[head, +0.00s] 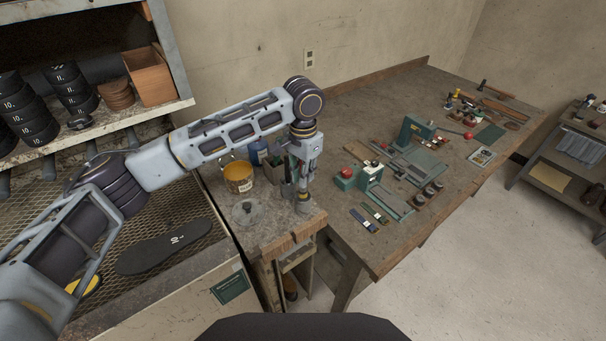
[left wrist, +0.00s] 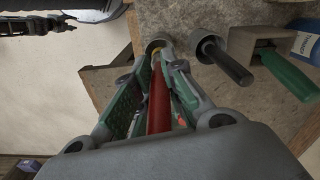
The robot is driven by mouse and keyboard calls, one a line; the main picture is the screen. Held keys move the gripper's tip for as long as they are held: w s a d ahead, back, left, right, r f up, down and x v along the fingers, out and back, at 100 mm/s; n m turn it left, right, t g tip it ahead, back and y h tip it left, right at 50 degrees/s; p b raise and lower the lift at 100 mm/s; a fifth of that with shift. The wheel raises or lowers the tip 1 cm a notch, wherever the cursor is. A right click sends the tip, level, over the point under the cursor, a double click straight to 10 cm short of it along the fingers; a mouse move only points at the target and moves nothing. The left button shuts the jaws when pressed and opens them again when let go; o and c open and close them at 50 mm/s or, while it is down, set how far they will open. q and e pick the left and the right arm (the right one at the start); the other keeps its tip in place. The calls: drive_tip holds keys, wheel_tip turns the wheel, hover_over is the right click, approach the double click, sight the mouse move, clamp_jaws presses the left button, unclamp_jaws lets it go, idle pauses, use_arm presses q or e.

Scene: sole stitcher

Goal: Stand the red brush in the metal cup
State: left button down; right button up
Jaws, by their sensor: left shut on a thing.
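The red brush (left wrist: 158,100) is between the fingers of my left gripper (left wrist: 152,85), which is shut on its handle. I cannot tell how deep the tip is. My right gripper is not in view.
A second grey cup (left wrist: 208,47) beside it holds a black-handled tool (left wrist: 233,66). A box (left wrist: 245,45) with a green handle (left wrist: 290,76) and a blue can (left wrist: 308,45) stand close by. A yellow tub (head: 238,179) and clear lid (head: 246,212) lie to the left.

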use_arm(q)
drive_tip(key=shift+f+b, duration=1.4)
drive_tip(key=shift+b, duration=0.3)
drive_tip(key=shift+f+p, duration=0.2)
drive_tip(key=shift+p, duration=0.15)
drive_tip(key=shift+f, duration=0.2)
drive_tip(key=shift+f, duration=0.15)
drive_tip(key=c, duration=1.4)
unclamp_jaws()
drive_tip(key=shift+r, duration=6)
